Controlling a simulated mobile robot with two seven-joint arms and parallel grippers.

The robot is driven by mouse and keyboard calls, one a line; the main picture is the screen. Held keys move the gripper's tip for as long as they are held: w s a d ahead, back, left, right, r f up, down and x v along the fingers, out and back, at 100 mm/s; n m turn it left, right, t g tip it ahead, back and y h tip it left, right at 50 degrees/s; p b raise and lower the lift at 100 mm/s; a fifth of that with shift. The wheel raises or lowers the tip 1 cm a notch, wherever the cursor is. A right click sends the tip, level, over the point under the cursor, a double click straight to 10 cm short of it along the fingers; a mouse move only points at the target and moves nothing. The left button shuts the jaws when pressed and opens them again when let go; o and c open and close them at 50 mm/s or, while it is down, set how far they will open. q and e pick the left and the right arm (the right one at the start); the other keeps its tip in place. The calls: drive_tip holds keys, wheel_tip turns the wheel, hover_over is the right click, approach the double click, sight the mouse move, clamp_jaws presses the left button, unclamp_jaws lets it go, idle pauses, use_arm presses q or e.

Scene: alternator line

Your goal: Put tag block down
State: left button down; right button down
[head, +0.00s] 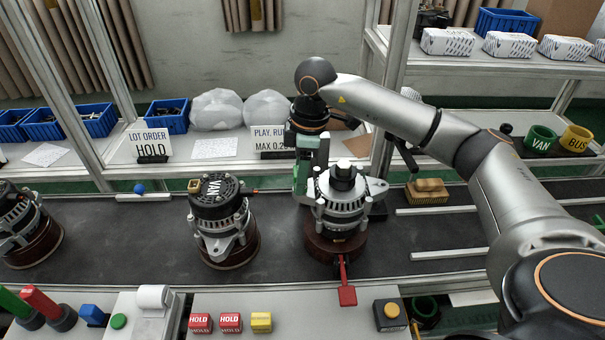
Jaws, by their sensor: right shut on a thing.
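My right gripper (308,155) points down behind the alternator with the red tag (340,203), close to the far edge of the conveyor. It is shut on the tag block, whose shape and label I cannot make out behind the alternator. Two red HOLD blocks (215,323) and a yellow block (261,322) sit in a row on the white front counter (300,300). My left gripper is not in view.
The VAN alternator (217,215) stands left of centre on the dark conveyor (130,225), with another alternator (22,225) at the far left. A brush (428,190) lies to the right. LOT ORDER (151,143) and PLAY (268,138) signs stand on the back shelf. The counter has free room right of the yellow block.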

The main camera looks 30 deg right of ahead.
drive_tip(key=shift+f, duration=0.1)
drive_tip(key=shift+c, duration=1.7)
unclamp_jaws()
drive_tip(key=shift+r, duration=0.25)
wheel_tip(320, 180, up, 12)
drive_tip(key=d, duration=0.1)
drive_tip(key=shift+s+d+f+b, duration=0.15)
drive_tip(key=shift+s+b, duration=0.2)
drive_tip(key=shift+b, duration=0.05)
drive_tip(key=shift+s+f, duration=0.1)
